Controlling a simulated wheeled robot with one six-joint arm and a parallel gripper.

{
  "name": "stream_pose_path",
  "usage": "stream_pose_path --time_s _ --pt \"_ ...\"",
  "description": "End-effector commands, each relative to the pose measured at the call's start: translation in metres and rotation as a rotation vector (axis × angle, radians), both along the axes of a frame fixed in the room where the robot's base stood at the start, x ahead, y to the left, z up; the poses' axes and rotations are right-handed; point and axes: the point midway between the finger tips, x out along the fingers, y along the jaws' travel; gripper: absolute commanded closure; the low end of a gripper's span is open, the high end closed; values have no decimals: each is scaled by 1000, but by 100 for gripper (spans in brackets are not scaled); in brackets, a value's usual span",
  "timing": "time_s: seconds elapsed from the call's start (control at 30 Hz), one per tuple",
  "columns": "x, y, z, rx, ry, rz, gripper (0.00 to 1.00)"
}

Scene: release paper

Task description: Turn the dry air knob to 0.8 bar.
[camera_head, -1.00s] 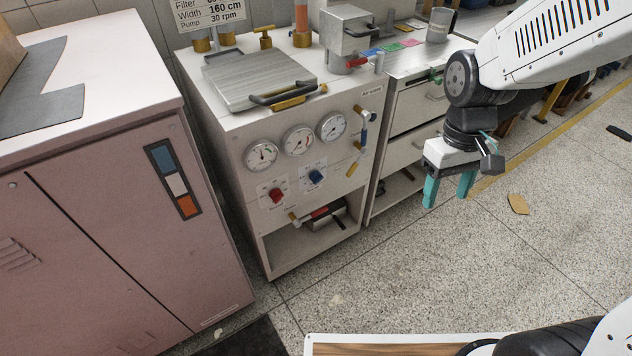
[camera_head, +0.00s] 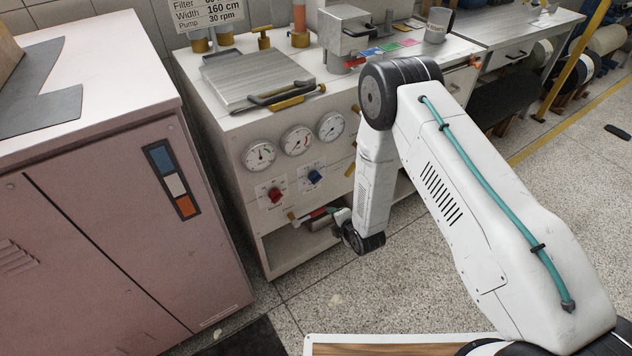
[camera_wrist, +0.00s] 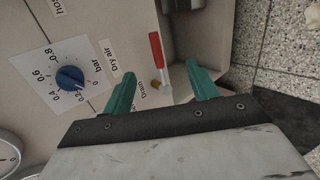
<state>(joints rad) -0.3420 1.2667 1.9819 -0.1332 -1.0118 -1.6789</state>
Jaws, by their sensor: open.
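The blue knob (camera_wrist: 70,78) sits on a white dial marked in bar from 0 to 0.8, beside a "Dry air" label, at the left of the wrist view. Its pale mark seems to lie near the low end, around 0.2, but is too small to read surely. The knob also shows in the head view (camera_head: 315,177), on the cabinet's front panel. My gripper (camera_wrist: 160,73) is open, its teal fingers apart and empty, to the right of the knob and not touching it.
A drain valve with a red handle (camera_wrist: 156,52) appears between my fingers in the wrist view; its distance is unclear. A red knob (camera_head: 275,195) is left of the blue one, with pressure gauges (camera_head: 297,140) above. A pink cabinet (camera_head: 100,215) stands to the left.

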Motion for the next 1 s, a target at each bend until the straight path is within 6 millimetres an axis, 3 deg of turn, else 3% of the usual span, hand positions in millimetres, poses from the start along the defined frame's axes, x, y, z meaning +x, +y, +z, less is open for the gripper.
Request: stream_pose_path --time_s 0.07,0.2,0.33,0.57,1.0 --pt "9 11 4 -44 -218 106 41" --pt "25 24 40 -145 -582 213 41" --pt "32 27 72 -238 -804 247 41" --pt "44 34 84 -300 -894 259 41" --pt "97 63 83 -299 -888 259 41"
